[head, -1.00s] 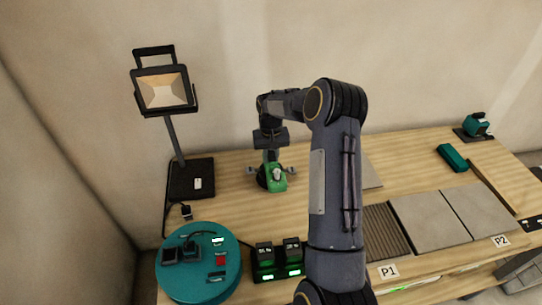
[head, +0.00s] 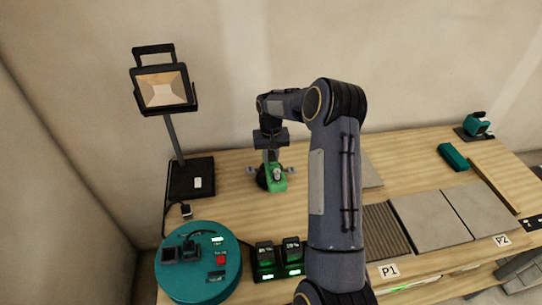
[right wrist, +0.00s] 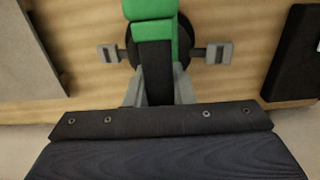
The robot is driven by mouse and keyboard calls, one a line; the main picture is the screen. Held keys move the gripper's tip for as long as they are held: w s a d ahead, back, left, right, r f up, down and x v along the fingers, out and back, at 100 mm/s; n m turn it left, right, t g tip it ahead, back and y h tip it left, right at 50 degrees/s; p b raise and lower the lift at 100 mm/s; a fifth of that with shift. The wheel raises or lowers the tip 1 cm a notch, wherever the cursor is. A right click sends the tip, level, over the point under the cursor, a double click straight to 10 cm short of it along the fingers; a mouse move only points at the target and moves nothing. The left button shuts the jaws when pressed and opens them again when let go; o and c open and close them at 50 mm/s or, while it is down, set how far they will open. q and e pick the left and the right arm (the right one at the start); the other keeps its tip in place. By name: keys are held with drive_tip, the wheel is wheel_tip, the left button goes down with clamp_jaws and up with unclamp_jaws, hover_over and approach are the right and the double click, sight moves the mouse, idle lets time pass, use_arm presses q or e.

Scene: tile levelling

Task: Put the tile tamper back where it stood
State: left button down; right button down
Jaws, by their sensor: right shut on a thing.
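The tile tamper (head: 277,181) is green with a dark round base and is at the back left of the wooden bench, right of the work lamp. My right gripper (head: 272,160) is shut on it from above. In the right wrist view the tamper's green body (right wrist: 150,10) shows at the top, with a black part between the grey fingers of the gripper (right wrist: 158,85). Grey brackets stick out on both sides of the black disc. Whether the base touches the bench is hard to tell. My left gripper is not in view.
The work lamp (head: 163,88) stands on a black base (head: 190,180) to the left. A round teal case (head: 225,275) and battery chargers (head: 265,275) are in front. Grey tiles (head: 430,220) lie at right, near a teal box (head: 453,157) and a teal tool (head: 477,124).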

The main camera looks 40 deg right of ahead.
drive_tip(key=shift+f+b, duration=0.35)
idle(0.5)
